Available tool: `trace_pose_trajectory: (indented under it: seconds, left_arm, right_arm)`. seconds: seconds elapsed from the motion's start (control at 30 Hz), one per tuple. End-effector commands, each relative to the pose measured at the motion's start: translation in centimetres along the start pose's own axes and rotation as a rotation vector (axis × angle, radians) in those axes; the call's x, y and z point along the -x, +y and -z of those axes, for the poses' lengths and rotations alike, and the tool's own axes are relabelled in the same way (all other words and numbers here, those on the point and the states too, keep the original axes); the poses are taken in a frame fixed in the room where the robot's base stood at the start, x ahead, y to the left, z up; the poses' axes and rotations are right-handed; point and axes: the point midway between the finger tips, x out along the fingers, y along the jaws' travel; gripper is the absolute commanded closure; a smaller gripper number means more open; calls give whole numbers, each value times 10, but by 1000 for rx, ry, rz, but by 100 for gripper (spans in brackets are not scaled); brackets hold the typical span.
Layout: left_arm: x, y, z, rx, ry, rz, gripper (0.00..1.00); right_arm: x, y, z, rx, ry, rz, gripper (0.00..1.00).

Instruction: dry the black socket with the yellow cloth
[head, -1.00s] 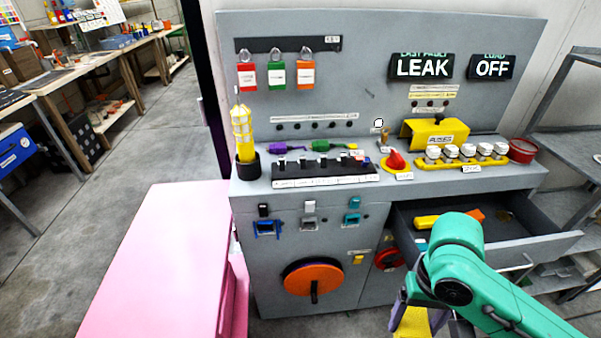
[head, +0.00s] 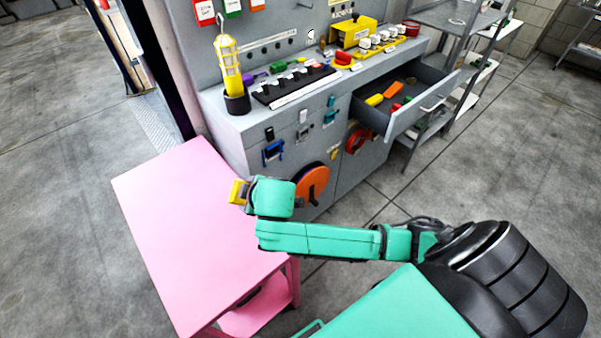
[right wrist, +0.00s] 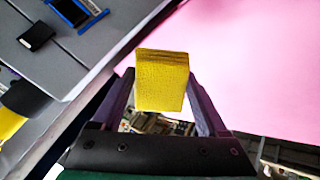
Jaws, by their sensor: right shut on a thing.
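The yellow cloth (head: 238,191) shows as a small folded block at the end of my right arm, above the pink table. In the right wrist view the cloth (right wrist: 162,80) sits between the purple fingers of my right gripper (right wrist: 160,78), which is shut on it. On the grey cabinet front are a black block (head: 269,132), a blue-framed dark fitting (head: 272,152) below it, and grey and teal fittings to the right. I cannot tell for sure which is the black socket. The cloth is apart from all of them. My left gripper is out of view.
The pink table (head: 190,230) stands left of the cabinet, its top bare. An orange wheel (head: 312,183) sticks out of the cabinet front. An open drawer (head: 420,110) juts out at right. A yellow lamp (head: 228,65) stands in a black cup (head: 237,103) on the cabinet's left corner.

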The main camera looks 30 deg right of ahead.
Motion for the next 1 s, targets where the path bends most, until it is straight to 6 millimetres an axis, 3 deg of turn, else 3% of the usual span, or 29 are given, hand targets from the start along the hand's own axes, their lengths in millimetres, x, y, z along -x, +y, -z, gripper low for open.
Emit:
trace_pose_trajectory:
  seconds: [0.23, 0.4, 0.53, 0.67, 1.0]
  left_arm:
    - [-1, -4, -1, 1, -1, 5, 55]
    - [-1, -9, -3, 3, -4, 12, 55]
    - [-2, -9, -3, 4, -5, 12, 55]
    - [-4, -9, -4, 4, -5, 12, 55]
    - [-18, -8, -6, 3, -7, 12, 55]
  right_arm:
    - [-30, 50, -51, 52, 339, -101, 68]
    - [-34, 84, -106, 23, 473, -226, 68]
    - [-29, 98, -136, -8, 510, -303, 68]
    - [-30, 103, -140, -20, 521, -327, 68]
    - [-57, 121, -119, -22, 523, -328, 68]
